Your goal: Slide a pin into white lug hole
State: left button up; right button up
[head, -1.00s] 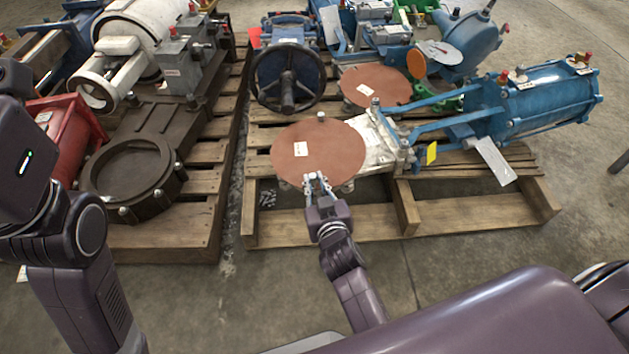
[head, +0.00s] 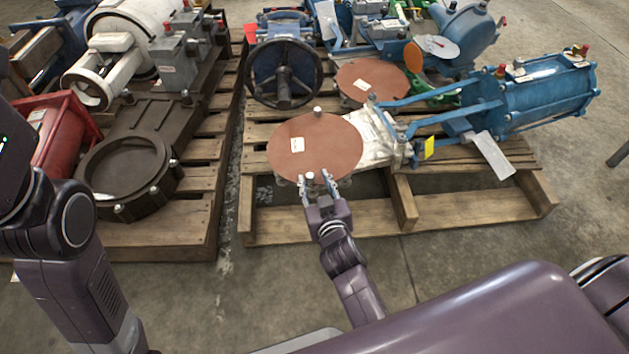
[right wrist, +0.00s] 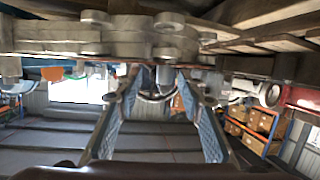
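The white valve (head: 375,135) lies flat on the right pallet, with a round brown disc (head: 315,147) over its face. A small silver pin (head: 309,178) stands at the disc's near edge, where the white lugs show in part. The right wrist view shows a pin-like piece (right wrist: 165,75) hanging below the grey lugged rim (right wrist: 85,38). My right gripper (head: 318,185) is at this near edge, with its fingers spread apart. In the right wrist view its fingertips (right wrist: 160,92) stand on both sides of that piece with gaps. The lug hole itself is hidden. My left gripper is out of view.
The right pallet's front board (head: 320,220) lies below my right gripper. A blue cylinder (head: 545,95) and a handwheel valve (head: 284,75) share that pallet. The left pallet (head: 165,235) holds a dark round-ported valve (head: 130,170). Bare floor separates the pallets.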

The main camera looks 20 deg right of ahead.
jog(key=shift+w+a+r, duration=0.15)
jog(key=shift+a+r, duration=0.15)
jog(key=d+v, duration=0.1)
jog(key=v, duration=0.7)
jog(key=shift+s+a+f, duration=0.3)
jog(key=shift+a+f, duration=0.05)
jog(key=shift+a, duration=0.1)
jog(key=shift+w, duration=0.1)
jog(key=x, duration=0.8)
jog(key=shift+w+a+r, duration=0.1)
jog(key=shift+w+r, duration=0.05)
jog(key=shift+r, duration=0.2)
jog(key=shift+w+a+r+p, duration=0.1)
jog(key=shift+r+p, duration=0.2)
jog(key=shift+r, duration=0.2)
